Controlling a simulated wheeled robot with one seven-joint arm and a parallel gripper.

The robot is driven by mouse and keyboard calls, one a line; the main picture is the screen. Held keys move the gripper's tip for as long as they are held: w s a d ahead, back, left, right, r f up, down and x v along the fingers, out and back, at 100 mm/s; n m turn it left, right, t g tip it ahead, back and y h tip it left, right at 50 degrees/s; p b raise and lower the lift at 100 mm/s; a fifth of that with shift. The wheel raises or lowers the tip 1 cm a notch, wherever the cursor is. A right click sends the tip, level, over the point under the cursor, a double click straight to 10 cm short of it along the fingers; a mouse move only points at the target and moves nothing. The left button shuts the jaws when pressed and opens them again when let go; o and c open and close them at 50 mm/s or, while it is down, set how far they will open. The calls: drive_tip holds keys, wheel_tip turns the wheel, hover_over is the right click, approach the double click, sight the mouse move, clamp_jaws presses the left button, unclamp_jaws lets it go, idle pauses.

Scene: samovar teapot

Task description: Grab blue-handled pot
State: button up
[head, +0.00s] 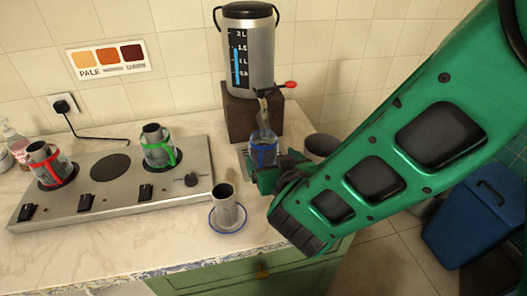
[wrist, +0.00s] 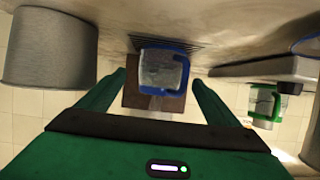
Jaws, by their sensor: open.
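The blue-handled pot (head: 263,155) is a greyish, glassy vessel with a blue band and handle. It stands below the tap of the tall urn (head: 250,55), on a slotted grate. In the wrist view the pot (wrist: 162,72) shows in the middle, with its blue handle on the right side. My gripper (head: 272,174) is open, close to the pot on its near side. In the wrist view its fingers (wrist: 158,82) lie left and right of the pot, with visible gaps. Whether the fingertips reach fully around it is unclear.
A grey cylinder (head: 322,146) stands right of the pot, close to my gripper. The stove (head: 110,180) at left bears red-handled (head: 48,165) and green-handled (head: 159,148) pots.

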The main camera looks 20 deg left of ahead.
drive_tip(key=shift+x, duration=3.85)
drive_tip(key=shift+s+a, duration=0.1)
drive_tip(key=shift+c, duration=0.5)
drive_tip(key=shift+r, duration=0.1)
drive_tip(key=c, duration=1.3)
drive_tip(key=shift+o, duration=0.2)
drive_tip(key=shift+r, duration=0.15)
